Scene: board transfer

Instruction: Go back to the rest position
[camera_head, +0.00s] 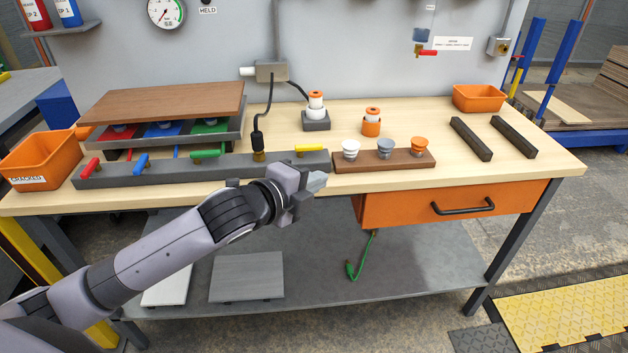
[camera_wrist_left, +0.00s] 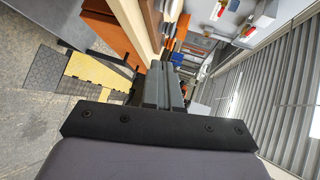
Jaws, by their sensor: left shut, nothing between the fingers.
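My left gripper (camera_head: 317,182) is shut and empty. In the head view it is in front of the workbench's front edge, near the right end of the grey valve bar. In the left wrist view its closed fingers (camera_wrist_left: 164,86) point away from the camera, with the bench edge to their left. A brown board (camera_head: 165,102) lies on top of a grey fixture at the left of the bench, with blue, green and red parts under it. My right gripper shows in neither view.
The workbench (camera_head: 530,155) carries a brown strip (camera_head: 400,164) with three cups, two dark bars (camera_head: 471,139) and orange bins (camera_head: 42,160) (camera_head: 479,97). An orange drawer (camera_head: 455,203) hangs under the bench top. A lower shelf (camera_head: 330,270) holds flat plates. Open floor lies in front.

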